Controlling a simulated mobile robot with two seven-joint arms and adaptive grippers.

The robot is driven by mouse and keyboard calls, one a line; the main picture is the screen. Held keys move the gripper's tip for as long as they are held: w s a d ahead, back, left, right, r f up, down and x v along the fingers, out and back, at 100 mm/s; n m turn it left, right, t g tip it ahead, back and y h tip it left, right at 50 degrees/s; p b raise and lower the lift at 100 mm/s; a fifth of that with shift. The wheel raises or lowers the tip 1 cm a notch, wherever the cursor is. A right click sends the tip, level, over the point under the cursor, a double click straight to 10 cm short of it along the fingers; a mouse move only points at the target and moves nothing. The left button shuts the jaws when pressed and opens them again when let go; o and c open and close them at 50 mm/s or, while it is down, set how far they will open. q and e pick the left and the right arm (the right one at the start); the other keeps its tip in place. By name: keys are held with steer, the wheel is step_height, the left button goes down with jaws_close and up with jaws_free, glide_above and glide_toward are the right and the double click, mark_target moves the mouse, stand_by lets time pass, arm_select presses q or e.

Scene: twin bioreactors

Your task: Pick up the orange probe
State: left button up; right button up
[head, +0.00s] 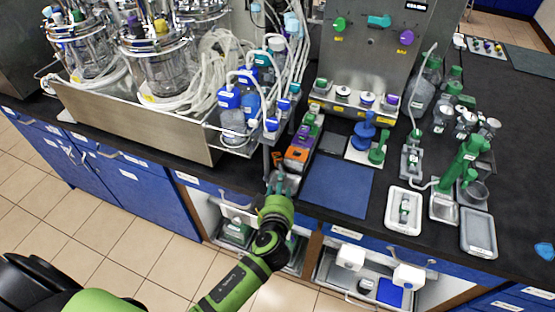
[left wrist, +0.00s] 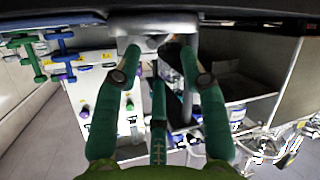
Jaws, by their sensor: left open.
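A small orange item, which may be the orange probe (head: 277,158), stands at the bench's front edge, left of an orange-topped box (head: 297,154). It is too small to tell its exact shape. My left gripper (head: 281,182) is just in front of it at the bench edge, with its fingers pointing toward the bench. In the left wrist view the fingers of the left gripper (left wrist: 160,58) are spread, and I see nothing held between them. I cannot make out the orange probe in the left wrist view. My right gripper is not in view.
A steel tray (head: 130,120) with glass reactors and blue-capped bottles (head: 230,98) fills the left. A blue mat (head: 337,185) lies right of the gripper. White trays (head: 404,210) and a green stand (head: 462,160) are farther right. Open shelves lie below the bench edge.

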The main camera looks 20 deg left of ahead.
mark_target(280, 165)
arm_select(q)
steer(key=shift+w, duration=0.45)
steer(key=x, duration=0.1)
steer(key=p+x, duration=0.1)
steer(key=x, duration=0.1)
steer(key=shift+d+p, duration=0.25)
steer(key=shift+p, duration=0.05)
steer(key=shift+w+a+f, duration=0.15)
steer(key=shift+w+f, duration=0.2)
steer(key=shift+w, duration=0.2)
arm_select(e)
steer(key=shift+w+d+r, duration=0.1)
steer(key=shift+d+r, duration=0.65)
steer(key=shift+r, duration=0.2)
arm_select(q)
steer(key=shift+c, duration=0.4)
jaws_close()
